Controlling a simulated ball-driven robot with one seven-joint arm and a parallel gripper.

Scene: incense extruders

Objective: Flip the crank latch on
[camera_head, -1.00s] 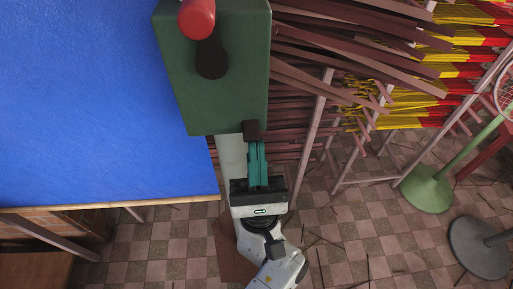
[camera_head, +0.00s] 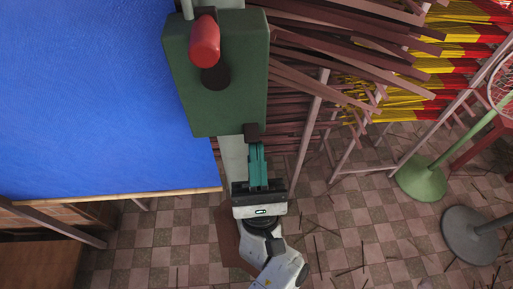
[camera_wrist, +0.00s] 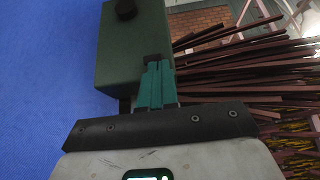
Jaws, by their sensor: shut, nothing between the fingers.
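The green box (camera_head: 222,110) of the machine stands beside the blue surface. On its face are a red crank handle (camera_head: 204,42) and a round black hub (camera_head: 215,77). My gripper (camera_head: 257,148), with teal fingers, is shut and empty just below the box's lower right corner. A small dark block (camera_head: 251,131) sits at that corner, right at the fingertips; I cannot tell whether it is the latch or part of my fingertips. The wrist view shows the box (camera_wrist: 133,50), the dark block (camera_wrist: 153,58) and my shut fingers (camera_wrist: 156,75); contact is unclear.
A blue surface (camera_head: 90,100) fills the left. Bundles of brown sticks (camera_head: 340,45) with yellow and red ends rest on a rack (camera_head: 310,120) to the right. A green stand base (camera_head: 422,178) and a dark round base (camera_head: 470,235) stand on the tiled floor.

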